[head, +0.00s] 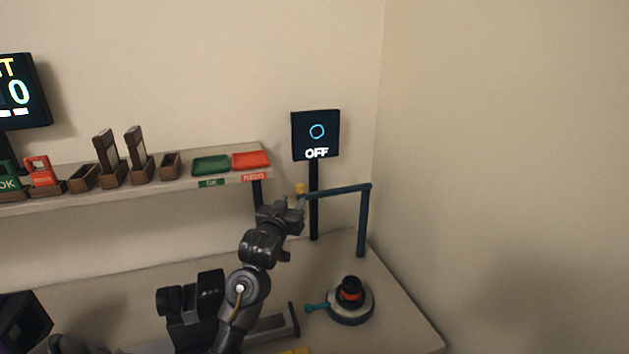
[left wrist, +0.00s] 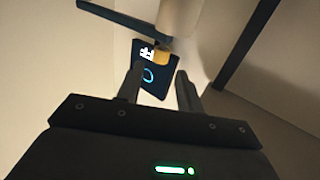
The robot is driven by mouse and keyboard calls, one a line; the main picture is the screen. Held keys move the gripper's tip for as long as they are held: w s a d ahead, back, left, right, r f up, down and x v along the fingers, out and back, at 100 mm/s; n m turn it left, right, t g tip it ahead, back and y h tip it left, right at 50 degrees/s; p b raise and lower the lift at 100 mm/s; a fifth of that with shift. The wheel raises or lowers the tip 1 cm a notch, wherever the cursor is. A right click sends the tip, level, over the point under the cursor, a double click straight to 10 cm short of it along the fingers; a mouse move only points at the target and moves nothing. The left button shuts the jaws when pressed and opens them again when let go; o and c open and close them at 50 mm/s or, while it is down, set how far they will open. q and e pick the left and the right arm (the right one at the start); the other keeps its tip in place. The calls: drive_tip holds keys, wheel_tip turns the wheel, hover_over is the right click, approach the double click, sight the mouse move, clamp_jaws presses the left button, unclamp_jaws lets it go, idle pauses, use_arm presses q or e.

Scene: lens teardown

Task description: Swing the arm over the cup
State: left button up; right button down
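A blue swing arm (head: 338,191) reaches left from its upright post (head: 362,225) at the back right of the table. A yellow knob (head: 300,188) is at its free end. A round base or cup (head: 350,312) with a teal handle stands in front of the post, holding a dark lens (head: 350,288) with an orange ring. The arm's free end is left of and behind it. My left gripper (head: 300,203) is at the knob. In the left wrist view its fingers (left wrist: 159,78) are apart, with the knob (left wrist: 161,58) just beyond the tips; contact cannot be told. My right gripper is not in view.
A black sign (head: 315,135) reading OFF stands behind the swing arm. A shelf at the back holds a green tray (head: 211,165), a red tray (head: 250,160) and several wooden holders. A black device (head: 180,305) stands left of my arm.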

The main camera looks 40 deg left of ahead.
sight(302, 185)
use_arm(q)
drive_tip(key=shift+o, duration=0.9)
drive_tip(key=shift+w, duration=0.15)
drive_tip(key=shift+w+a+r+p, duration=0.4)
drive_tip(key=shift+w+a, duration=0.15)
drive_tip(key=shift+w, duration=0.05)
drive_tip(key=p+x, duration=0.1)
drive_tip(key=x, duration=0.6)
drive_tip(key=shift+w+f, duration=0.15)
drive_tip(key=shift+w, duration=0.05)
drive_tip(key=shift+w+a+p, duration=0.2)
drive_tip(key=shift+w+p, duration=0.1)
drive_tip(key=shift+w, duration=0.2)
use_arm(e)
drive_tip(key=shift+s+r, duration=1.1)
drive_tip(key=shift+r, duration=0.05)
use_arm(q)
drive_tip(key=shift+c, duration=0.5)
drive_tip(key=shift+f, duration=0.1)
clamp_jaws()
